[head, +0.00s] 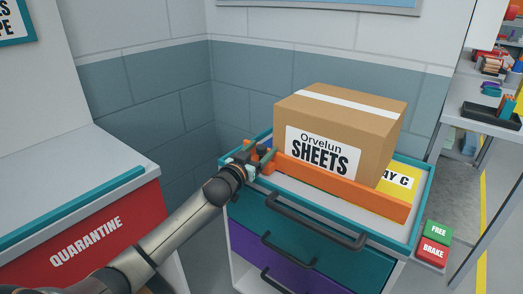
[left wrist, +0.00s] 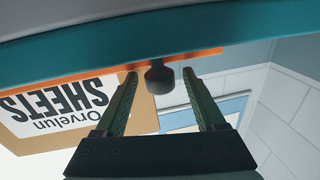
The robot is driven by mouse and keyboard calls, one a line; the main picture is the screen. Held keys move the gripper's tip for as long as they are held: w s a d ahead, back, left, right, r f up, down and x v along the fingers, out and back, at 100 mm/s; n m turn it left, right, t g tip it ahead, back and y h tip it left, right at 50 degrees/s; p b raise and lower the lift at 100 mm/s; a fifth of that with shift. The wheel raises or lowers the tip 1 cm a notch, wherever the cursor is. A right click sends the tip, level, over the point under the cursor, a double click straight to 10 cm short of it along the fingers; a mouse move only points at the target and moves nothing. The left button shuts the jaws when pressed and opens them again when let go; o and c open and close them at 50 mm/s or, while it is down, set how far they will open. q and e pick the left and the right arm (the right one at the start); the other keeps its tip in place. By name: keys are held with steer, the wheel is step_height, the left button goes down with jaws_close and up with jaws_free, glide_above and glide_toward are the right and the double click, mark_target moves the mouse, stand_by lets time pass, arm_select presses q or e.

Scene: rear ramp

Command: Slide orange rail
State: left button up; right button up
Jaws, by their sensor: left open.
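The orange rail (head: 345,187) lies across the teal-rimmed top of a drawer cart, along the front of a cardboard box (head: 345,115) labelled "Orvelun SHEETS". It also shows as an orange strip (left wrist: 205,54) in the left wrist view. My left gripper (head: 262,152) is open at the rail's left end, over the cart's edge. In the left wrist view a dark knob (left wrist: 159,78) lies between the spread fingertips of my left gripper (left wrist: 160,73); I cannot tell whether they touch it. My right gripper is out of view.
The cart (head: 300,232) has drawers with dark handles. A yellow label (head: 405,178) lies right of the box. Green FREE (head: 438,230) and red BRAKE (head: 433,252) pads are at its right. A red QUARANTINE unit (head: 85,240) stands left; a wall is behind.

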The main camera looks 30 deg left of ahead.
arm_select(q)
steer(key=shift+w, duration=0.3)
jaws_close()
stand_by(0.6)
stand_by(0.8)
